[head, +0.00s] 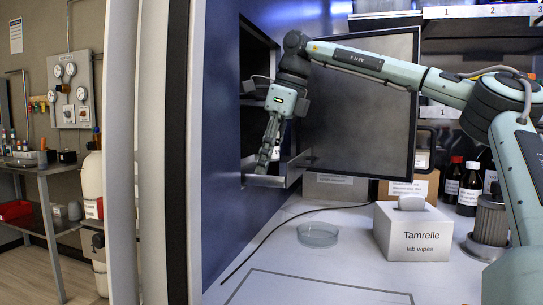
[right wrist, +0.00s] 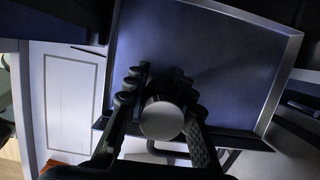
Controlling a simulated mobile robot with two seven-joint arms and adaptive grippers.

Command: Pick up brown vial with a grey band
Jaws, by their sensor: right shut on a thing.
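My right gripper (head: 266,158) reaches down at the opening in the blue wall, fingers pointing down. In the right wrist view its fingers (right wrist: 164,112) are closed on either side of a thing with a round, pale grey top (right wrist: 161,120). I see that thing almost end-on; its sides are hidden, so I cannot make out a brown body or a grey band. In the head view I cannot make it out at the fingers. My left gripper is not in view.
A metal-rimmed tray (right wrist: 292,60) lies below the fingers in the right wrist view. An open dark door panel (head: 362,110) stands beside the opening. On the white bench are a glass dish (head: 318,235), a wipes box (head: 412,235) and brown bottles (head: 470,185).

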